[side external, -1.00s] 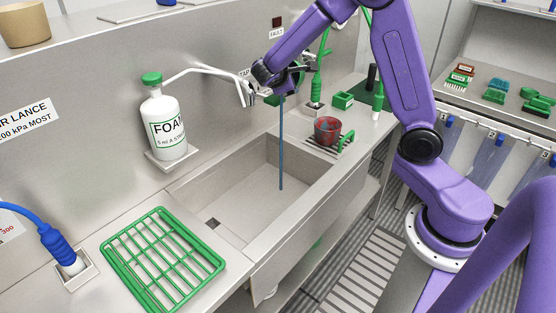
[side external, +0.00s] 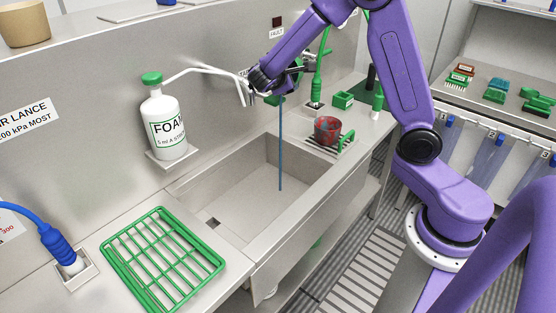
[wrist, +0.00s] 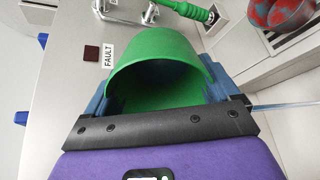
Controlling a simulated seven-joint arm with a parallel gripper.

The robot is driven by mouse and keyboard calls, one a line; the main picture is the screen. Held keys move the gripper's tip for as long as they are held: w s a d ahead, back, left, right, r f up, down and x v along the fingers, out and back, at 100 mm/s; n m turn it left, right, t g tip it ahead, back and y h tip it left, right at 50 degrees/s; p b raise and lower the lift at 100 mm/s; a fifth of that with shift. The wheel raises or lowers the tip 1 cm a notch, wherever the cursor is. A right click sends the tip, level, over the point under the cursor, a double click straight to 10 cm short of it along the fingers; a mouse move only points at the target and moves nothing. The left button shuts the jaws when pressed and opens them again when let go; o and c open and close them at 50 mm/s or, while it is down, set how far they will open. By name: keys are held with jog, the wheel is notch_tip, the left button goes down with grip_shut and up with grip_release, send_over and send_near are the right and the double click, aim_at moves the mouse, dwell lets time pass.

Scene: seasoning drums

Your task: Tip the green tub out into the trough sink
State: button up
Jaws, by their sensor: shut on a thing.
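My gripper (side external: 272,88) is high over the trough sink (side external: 225,195), near the back wall. It is shut on the green tub (wrist: 160,62), whose walls sit between the blue fingers in the wrist view. In the side view the green tub (side external: 291,82) is partly hidden by my wrist and looks tipped over. A thin blue stream (side external: 281,145) falls straight from it to the sink floor. The stream also shows at the right of the wrist view (wrist: 283,105). I cannot tell how much is left inside.
A white FOAM bottle (side external: 167,127) with a long spout stands left of my gripper. A green rack (side external: 162,257) lies left of the sink. A red and blue mottled cup (side external: 327,131) stands to its right. A green hose handle (side external: 320,75) stands upright behind the cup.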

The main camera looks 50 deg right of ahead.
jog(key=shift+s+a+r+h, duration=0.1)
jog(key=shift+a+r+h, duration=0.15)
jog(key=shift+r, duration=0.25)
jog(key=shift+s+a+r+h, duration=0.1)
jog(key=shift+a+r+h, duration=0.1)
jog(key=shift+r, duration=0.3)
jog(key=shift+a+r+t+h, duration=0.2)
jog(key=shift+r+t+h, duration=0.25)
jog(key=shift+r, duration=0.15)
jog(key=f+y, duration=0.1)
jog(key=d+f+g+y, duration=0.1)
jog(key=f, duration=0.1)
jog(key=d+f, duration=0.1)
jog(key=f, duration=0.1)
jog(key=shift+w+d+y, duration=0.2)
jog(key=shift+w+y, duration=0.1)
jog(key=shift+y, duration=0.1)
jog(key=shift+r+g+y, duration=0.35)
jog(key=shift+r+y, duration=0.05)
jog(key=shift+r, duration=0.1)
jog(key=shift+w+y, duration=0.1)
jog(key=shift+y, duration=0.3)
jog(key=shift+d, duration=0.1)
